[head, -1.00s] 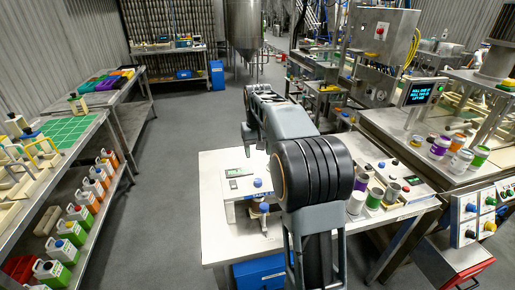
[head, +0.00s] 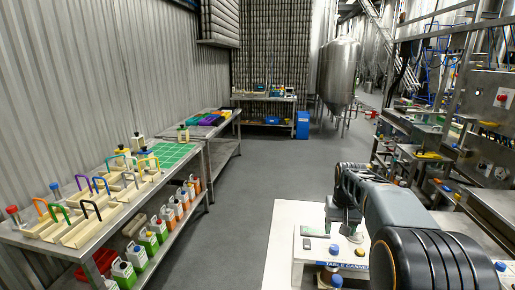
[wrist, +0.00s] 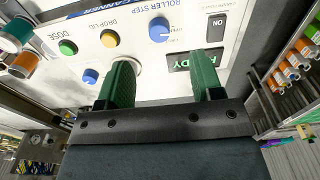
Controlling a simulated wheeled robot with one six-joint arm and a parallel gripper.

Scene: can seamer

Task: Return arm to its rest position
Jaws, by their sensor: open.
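My arm (head: 405,215) reaches forward at the right of the head view, over the table canner. My gripper (wrist: 163,88) shows in the wrist view with two green fingers apart and nothing between them. The fingers point at the white front panel of the table canner (wrist: 190,95), which carries a green button, an orange button, blue knobs, a black switch and a small display. In the head view the fingertips are hidden behind my arm. The canner's white body also shows in the head view (head: 305,274).
A steel bench (head: 85,240) with caddies runs along the left wall, with several jugs (head: 150,240) on its lower shelf. A steel tank (head: 338,72) stands at the back. The grey floor aisle (head: 245,210) is clear. Cans (wrist: 15,40) sit at the wrist view's left edge.

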